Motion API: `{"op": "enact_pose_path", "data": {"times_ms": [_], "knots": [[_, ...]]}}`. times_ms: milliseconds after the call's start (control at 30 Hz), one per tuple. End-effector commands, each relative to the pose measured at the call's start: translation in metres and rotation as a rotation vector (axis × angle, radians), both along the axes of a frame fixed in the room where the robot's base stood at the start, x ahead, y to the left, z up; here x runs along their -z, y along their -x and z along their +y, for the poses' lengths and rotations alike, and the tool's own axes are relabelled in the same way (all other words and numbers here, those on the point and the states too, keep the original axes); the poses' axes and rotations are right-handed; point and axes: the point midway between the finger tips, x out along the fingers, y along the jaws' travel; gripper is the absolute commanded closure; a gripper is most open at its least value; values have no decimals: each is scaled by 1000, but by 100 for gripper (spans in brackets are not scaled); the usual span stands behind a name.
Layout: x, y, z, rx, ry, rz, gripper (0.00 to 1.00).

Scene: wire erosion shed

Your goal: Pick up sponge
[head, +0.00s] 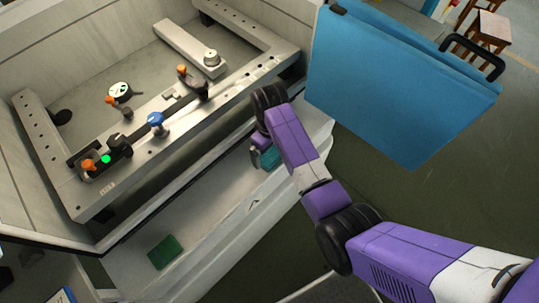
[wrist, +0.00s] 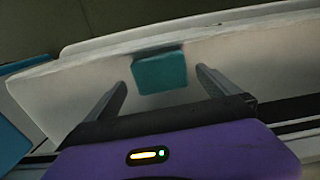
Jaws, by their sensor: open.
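The sponge looks to be a teal block (wrist: 160,72) lying on the pale ledge (wrist: 85,80) in the wrist view. It also shows in the head view (head: 271,157), partly hidden by my gripper. My gripper (wrist: 161,80) is open and empty. Its two fingers are spread, one to the left and one to the right of the teal block, with gaps on both sides. The fingertips point toward the block, and I see no contact. In the head view my gripper (head: 262,152) is low over the ledge.
A dark green flat pad (head: 165,252) lies farther left on the same ledge. The machine's metal frame with clamps (head: 150,140) stands behind the ledge. A blue door-like panel (head: 400,85) hangs to the right. Open floor (head: 440,200) lies right of my arm.

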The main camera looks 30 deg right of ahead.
Motion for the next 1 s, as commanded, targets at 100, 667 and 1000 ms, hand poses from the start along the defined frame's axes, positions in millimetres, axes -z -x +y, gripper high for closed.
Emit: {"op": "enact_pose_path", "data": {"times_ms": [100,667,1000], "knots": [[17,2,1,0,0,2,0],[30,1,1,1,0,0,33],[30,1,1,1,0,0,62]]}}
